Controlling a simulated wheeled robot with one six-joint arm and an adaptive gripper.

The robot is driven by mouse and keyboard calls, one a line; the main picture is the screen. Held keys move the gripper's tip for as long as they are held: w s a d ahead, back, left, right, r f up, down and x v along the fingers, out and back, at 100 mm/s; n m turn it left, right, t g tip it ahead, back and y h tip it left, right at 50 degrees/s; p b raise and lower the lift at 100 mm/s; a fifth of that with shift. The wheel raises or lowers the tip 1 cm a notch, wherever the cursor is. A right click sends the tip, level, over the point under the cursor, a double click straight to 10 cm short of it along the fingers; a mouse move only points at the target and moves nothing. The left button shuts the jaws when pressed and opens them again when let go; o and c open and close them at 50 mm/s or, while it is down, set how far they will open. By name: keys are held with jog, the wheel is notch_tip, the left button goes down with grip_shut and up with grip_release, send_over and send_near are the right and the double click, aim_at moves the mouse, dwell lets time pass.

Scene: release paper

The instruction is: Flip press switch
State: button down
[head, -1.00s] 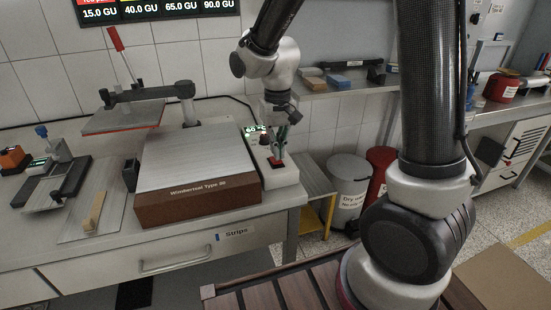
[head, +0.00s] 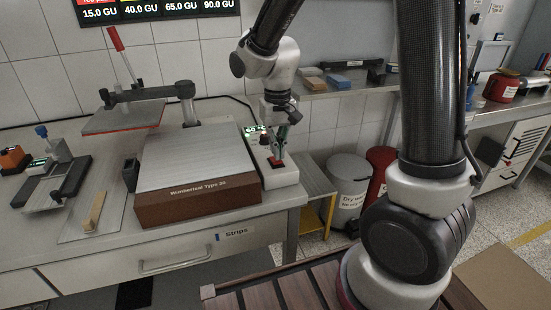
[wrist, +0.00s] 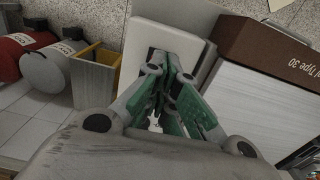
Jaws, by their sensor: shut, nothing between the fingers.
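The press switch (head: 277,165) is a small red rocker on the white control box (head: 287,178) at the right side of the Wimbertool press. My gripper (head: 279,154) points down with its fingertips at the switch, and it is shut and empty. Its green-sided fingers partly cover the red rocker. I cannot tell whether the tips touch it. In the wrist view the closed fingers (wrist: 176,72) are over the white box (wrist: 165,35), and the switch is hidden behind them. A small green-lit display (head: 255,129) shows on the box behind my gripper.
The press bed with its brown front (head: 200,200) stands directly left of the box. A raised hinged press arm (head: 148,93) is behind it. A yellow-framed stand (head: 318,185), a grey bin (head: 347,185) and a red bin (head: 381,165) stand to the right, below the bench.

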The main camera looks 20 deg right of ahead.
aim_at(278, 161)
jog(key=shift+f, duration=1.2)
dwell(0.4)
jog(key=shift+r, duration=3.55)
jog(key=shift+s+n, duration=0.15)
jog(key=shift+n, duration=0.15)
jog(key=s+d+r+t, duration=0.2)
jog(key=s+d+r, duration=0.3)
jog(key=s+d, duration=0.2)
jog(key=s+d+r+t, duration=0.2)
jog(key=s+d+r, duration=0.4)
jog(key=s, duration=0.5)
jog(key=shift+s+d, duration=0.35)
jog(key=shift+d, duration=0.6)
jog(key=shift+r, duration=0.1)
